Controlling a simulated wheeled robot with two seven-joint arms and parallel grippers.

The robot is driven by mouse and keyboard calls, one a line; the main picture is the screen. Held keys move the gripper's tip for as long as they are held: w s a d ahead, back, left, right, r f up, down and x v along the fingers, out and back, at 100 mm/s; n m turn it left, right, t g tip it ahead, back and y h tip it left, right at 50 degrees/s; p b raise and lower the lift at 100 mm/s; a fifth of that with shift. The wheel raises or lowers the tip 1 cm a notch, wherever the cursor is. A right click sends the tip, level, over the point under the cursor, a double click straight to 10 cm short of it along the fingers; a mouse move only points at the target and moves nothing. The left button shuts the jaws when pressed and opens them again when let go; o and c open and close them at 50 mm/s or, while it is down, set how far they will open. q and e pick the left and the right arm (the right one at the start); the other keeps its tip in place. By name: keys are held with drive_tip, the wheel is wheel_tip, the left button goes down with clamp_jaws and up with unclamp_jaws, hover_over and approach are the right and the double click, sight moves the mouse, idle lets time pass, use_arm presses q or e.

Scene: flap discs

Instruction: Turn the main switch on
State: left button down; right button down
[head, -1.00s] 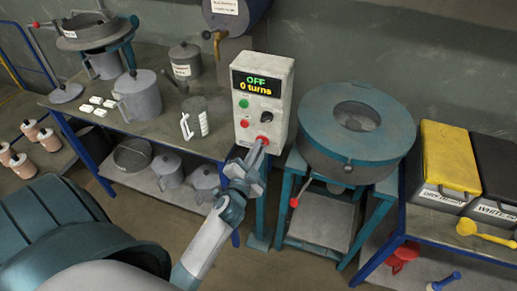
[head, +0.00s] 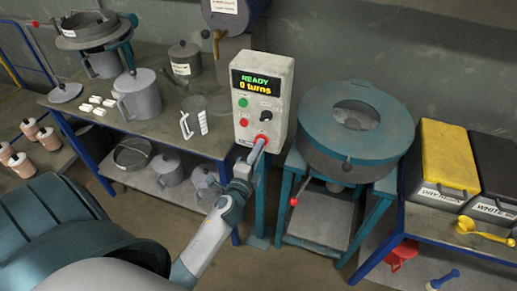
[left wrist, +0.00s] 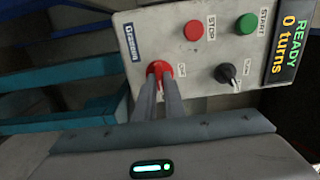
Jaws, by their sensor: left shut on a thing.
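The white control box (head: 278,100) stands between the bench and the round teal machine. Its display (head: 256,83) reads "READY" and "0 turns". The red main switch (left wrist: 156,68) is low on the box's face; part of it is hidden by my fingers. My left gripper (head: 257,149) reaches up to it from below, and its fingers are shut on the switch, as the left wrist view also shows. The green start button (left wrist: 245,23), the red stop button (left wrist: 193,30) and a black selector knob (left wrist: 226,73) sit clear of the fingers. My right gripper is not in view.
The round teal machine (head: 318,140) stands close on the right of the box. A bench (head: 150,125) with jugs, pots and small white blocks is on the left. Yellow (head: 449,160) and black bins stand at the far right.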

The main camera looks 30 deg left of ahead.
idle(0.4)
use_arm(q)
drive_tip(key=c, duration=1.8)
unclamp_jaws()
drive_tip(key=shift+c, duration=0.2)
